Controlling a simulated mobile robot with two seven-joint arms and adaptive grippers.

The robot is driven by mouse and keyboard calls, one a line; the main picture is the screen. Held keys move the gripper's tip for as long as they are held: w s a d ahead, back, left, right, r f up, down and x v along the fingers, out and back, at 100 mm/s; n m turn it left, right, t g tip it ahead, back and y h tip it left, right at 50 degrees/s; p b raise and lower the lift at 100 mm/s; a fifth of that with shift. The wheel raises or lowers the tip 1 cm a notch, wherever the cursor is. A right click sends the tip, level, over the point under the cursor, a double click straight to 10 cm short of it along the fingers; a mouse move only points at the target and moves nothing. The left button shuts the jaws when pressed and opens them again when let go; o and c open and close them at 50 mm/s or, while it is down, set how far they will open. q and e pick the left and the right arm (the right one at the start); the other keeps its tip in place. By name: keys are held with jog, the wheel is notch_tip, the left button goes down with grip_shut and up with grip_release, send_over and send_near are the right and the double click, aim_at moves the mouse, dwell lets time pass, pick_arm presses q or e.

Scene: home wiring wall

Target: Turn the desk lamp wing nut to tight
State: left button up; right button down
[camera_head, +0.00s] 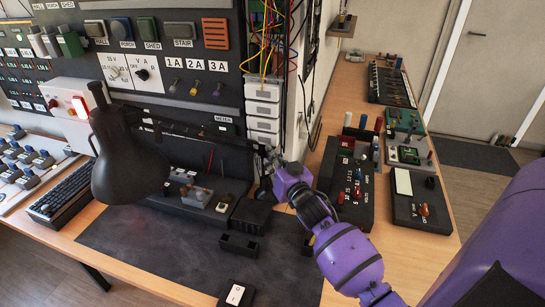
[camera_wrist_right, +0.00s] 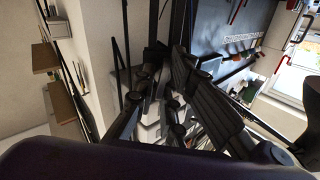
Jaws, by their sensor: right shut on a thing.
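The desk lamp has a large black shade (camera_head: 128,160) at the left of the head view, with its thin dark arm running right along the panel. My right gripper (camera_head: 268,157) is at the right end of that arm, in front of the panel's lower right corner. In the right wrist view my right gripper's dark fingers (camera_wrist_right: 165,95) are close together around something small at the lamp joint. The wing nut itself is hidden by the fingers, so its turn angle cannot be seen. My left gripper is not in view.
A switch panel (camera_head: 178,104) stands behind the lamp. Loose coloured wires (camera_head: 268,40) hang beside white drawers (camera_head: 263,108) near my gripper. A dark mat (camera_head: 150,245) with small boxes lies below. Black control boxes (camera_head: 350,180) stand on the bench to the right of my right arm.

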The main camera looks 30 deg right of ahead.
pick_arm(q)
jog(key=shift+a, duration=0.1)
pick_arm(e)
jog(key=shift+a, duration=0.25)
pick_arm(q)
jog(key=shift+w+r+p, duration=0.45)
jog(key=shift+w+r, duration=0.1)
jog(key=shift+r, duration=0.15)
pick_arm(e)
jog(key=shift+m, duration=0.9)
jog(key=shift+a, duration=0.1)
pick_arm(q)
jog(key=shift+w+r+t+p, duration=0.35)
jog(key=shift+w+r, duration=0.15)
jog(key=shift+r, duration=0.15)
pick_arm(e)
jog(key=shift+m, duration=1)
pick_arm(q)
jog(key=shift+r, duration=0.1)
